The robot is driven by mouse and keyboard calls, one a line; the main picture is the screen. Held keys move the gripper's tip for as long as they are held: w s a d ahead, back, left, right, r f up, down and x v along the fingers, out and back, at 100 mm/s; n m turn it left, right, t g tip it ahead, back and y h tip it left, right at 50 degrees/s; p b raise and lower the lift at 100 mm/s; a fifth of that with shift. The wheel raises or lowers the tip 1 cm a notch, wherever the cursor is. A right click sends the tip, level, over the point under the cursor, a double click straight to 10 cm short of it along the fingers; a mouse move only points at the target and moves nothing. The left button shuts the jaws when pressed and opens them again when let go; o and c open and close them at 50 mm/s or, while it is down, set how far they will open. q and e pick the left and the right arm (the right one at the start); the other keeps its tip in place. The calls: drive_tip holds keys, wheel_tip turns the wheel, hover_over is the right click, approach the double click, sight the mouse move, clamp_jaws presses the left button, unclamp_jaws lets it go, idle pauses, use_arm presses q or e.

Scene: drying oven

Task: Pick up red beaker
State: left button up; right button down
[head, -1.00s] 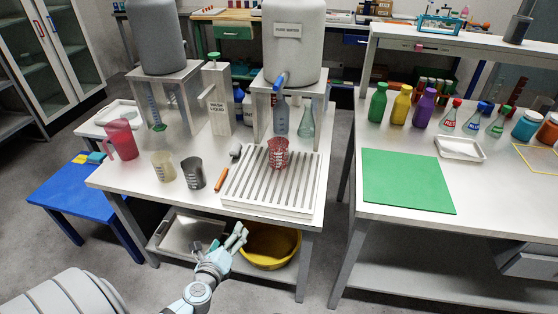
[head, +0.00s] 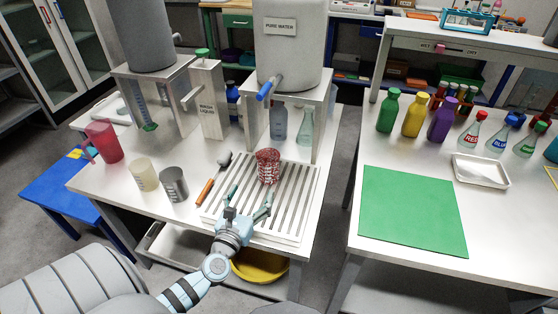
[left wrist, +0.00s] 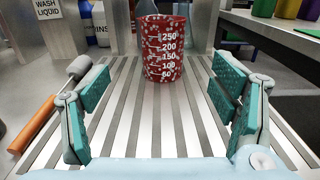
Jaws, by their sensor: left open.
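The red beaker (head: 267,167) with white graduations stands upright on the slatted drying rack (head: 300,212) on the left table. In the left wrist view the red beaker (left wrist: 163,50) stands straight ahead, beyond the fingertips. My left gripper (head: 248,198) is open and empty over the front part of the rack, in front of the beaker and apart from it. Its teal finger pads (left wrist: 160,92) are spread wide to either side of the beaker's line. My right gripper is not in view.
An orange-handled brush (head: 206,190) lies left of the rack. A grey beaker (head: 174,184), a cream beaker (head: 144,174) and a red pitcher (head: 103,141) stand further left. The pure water tank's stand (head: 290,110) and two glass flasks are behind the beaker.

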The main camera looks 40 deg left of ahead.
use_arm(q)
approach(272, 157)
drive_tip(key=shift+a+r+b, duration=0.2)
drive_tip(key=shift+a+b, duration=0.2)
drive_tip(key=shift+a, duration=0.1)
drive_tip(key=b+x, duration=0.1)
drive_tip(key=x, duration=0.3)
drive_tip(key=f+b+x, duration=0.1)
drive_tip(key=x, duration=0.1)
drive_tip(key=shift+w+d+f+b, duration=0.1)
drive_tip(key=shift+w+d+b, duration=0.2)
drive_tip(key=shift+w, duration=0.15)
drive_tip(key=c, duration=1.5)
drive_tip(key=shift+o, duration=0.2)
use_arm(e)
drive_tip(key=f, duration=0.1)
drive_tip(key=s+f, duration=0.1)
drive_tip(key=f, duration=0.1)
use_arm(q)
drive_tip(key=shift+r, duration=0.25)
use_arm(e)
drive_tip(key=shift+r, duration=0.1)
